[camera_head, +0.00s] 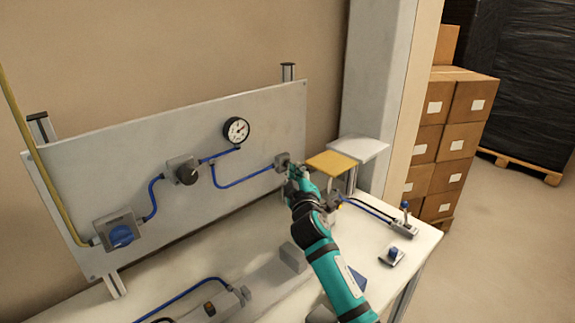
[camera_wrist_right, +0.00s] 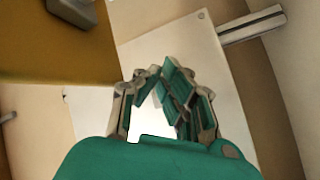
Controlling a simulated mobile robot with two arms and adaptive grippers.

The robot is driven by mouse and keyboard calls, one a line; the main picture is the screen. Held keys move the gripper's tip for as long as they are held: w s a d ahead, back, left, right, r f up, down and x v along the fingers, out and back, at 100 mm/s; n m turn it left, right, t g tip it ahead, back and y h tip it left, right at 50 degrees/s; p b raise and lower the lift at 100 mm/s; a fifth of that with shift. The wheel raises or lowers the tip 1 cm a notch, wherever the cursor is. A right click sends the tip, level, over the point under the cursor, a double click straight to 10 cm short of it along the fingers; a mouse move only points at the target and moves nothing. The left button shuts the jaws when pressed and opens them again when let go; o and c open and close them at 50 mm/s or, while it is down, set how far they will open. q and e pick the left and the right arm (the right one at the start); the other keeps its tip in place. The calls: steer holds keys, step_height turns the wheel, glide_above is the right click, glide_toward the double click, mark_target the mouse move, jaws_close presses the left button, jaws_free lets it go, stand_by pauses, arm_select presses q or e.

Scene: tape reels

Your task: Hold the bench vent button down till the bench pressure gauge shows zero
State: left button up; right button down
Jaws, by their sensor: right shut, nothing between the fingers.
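The pressure gauge (camera_head: 236,130) is a round white dial with a black rim on the upright grey panel (camera_head: 110,150). Its needle is too small to read with certainty. A small grey fitting (camera_head: 282,160) sits at the right end of the blue tube, near the panel's right edge, and looks like the vent button's housing. The button itself is hidden by my right gripper (camera_head: 296,172). That gripper is shut and empty, right at the fitting; I cannot tell whether it touches. In the right wrist view its fingers (camera_wrist_right: 160,85) come together before the pale panel. My left gripper is out of view.
A black knob (camera_head: 187,173) and a blue knob (camera_head: 121,236) are on the panel. A yellow plate (camera_head: 331,163) stands close right of my right gripper. Boxes stand behind right.

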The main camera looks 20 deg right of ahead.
steer(key=shift+w+a, duration=0.1)
steer(key=shift+w, duration=0.2)
stand_by(1.6)
steer(key=shift+s, duration=0.1)
stand_by(1.8)
steer(key=shift+s+d+p, duration=0.25)
steer(key=shift+s+p, duration=0.05)
steer(key=shift+s, duration=0.35)
steer(key=shift+s, duration=0.1)
steer(key=s, duration=0.1)
steer(key=s+d+p, duration=0.1)
steer(key=s, duration=0.1)
steer(key=s+p, duration=0.1)
steer(key=shift+s+d, duration=0.25)
steer(key=shift+d, duration=0.1)
stand_by(0.4)
